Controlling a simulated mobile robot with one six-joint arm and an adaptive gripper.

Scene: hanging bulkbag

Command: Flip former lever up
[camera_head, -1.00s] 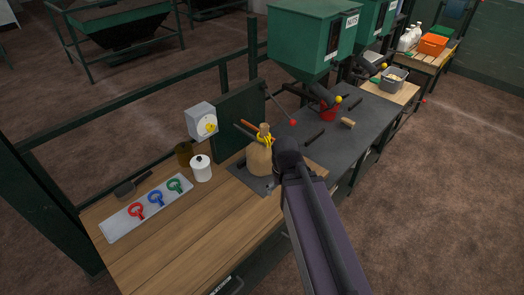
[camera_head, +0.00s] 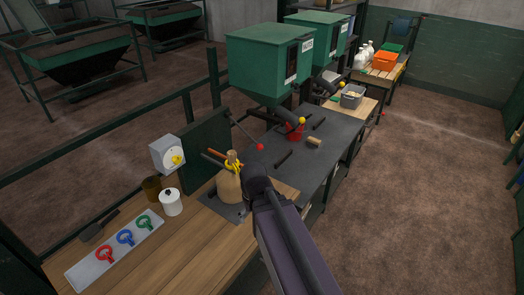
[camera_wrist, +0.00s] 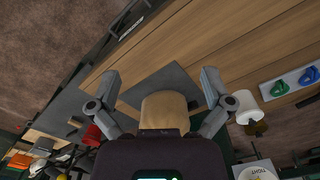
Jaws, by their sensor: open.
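A dark lever with a red ball knob (camera_head: 260,147) slants down from beside the green upright panel (camera_head: 206,145); I cannot be sure it is the former lever. A tan bag (camera_head: 229,187) stands on a grey plate at the bench's near part, with a yellow tie (camera_head: 233,167) and orange bars at its neck. My arm's end covers the bag's right side in the head view. In the wrist view my gripper (camera_wrist: 160,78) is open, fingers spread on either side of the bag (camera_wrist: 163,108). I cannot tell whether they touch it. The lever is not recognisable there.
Green hoppers (camera_head: 268,62) stand behind the dark bench. Open floor lies to the right.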

